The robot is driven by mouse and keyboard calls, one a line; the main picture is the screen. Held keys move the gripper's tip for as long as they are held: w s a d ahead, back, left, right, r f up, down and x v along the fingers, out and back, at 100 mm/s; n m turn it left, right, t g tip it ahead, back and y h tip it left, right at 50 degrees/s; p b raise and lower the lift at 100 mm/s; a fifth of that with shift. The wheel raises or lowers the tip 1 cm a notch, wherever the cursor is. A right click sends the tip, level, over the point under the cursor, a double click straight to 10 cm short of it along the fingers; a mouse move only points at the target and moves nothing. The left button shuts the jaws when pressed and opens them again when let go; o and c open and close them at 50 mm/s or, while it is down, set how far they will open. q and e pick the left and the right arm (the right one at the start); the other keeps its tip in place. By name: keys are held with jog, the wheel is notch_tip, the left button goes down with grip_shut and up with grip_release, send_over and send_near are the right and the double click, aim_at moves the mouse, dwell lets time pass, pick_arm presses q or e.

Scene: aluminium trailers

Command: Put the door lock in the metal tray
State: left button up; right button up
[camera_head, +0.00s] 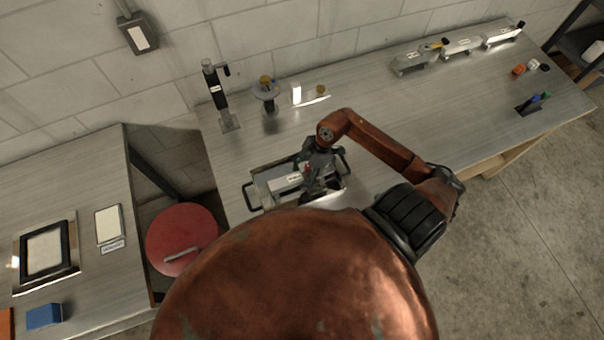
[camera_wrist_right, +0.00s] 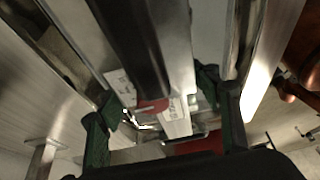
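The metal tray (camera_head: 250,196) with black handles sits on the bench in the head view. A pale, labelled metal piece (camera_head: 285,182), which looks like the door lock, lies inside its outline; I cannot tell whether it rests on the tray floor. My right gripper (camera_head: 318,184) is over the tray's right part and hides some of it. In the right wrist view, the green fingers (camera_wrist_right: 165,118) stand wide apart. A dark bar with a red end and the labelled metal body (camera_wrist_right: 176,112) show between them, with no clear finger contact. My left gripper is out of view.
Several labelled metal pieces (camera_head: 460,48) line the bench's back right. A black post (camera_head: 217,95) and small items stand at the back left. A red round stool (camera_head: 182,238) fills the gap between benches. The bench's middle right is clear.

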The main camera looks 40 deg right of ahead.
jog(key=o, duration=0.3)
jog(key=v, duration=1.2)
jog(key=shift+r+b, duration=0.15)
jog(key=shift+b, duration=0.2)
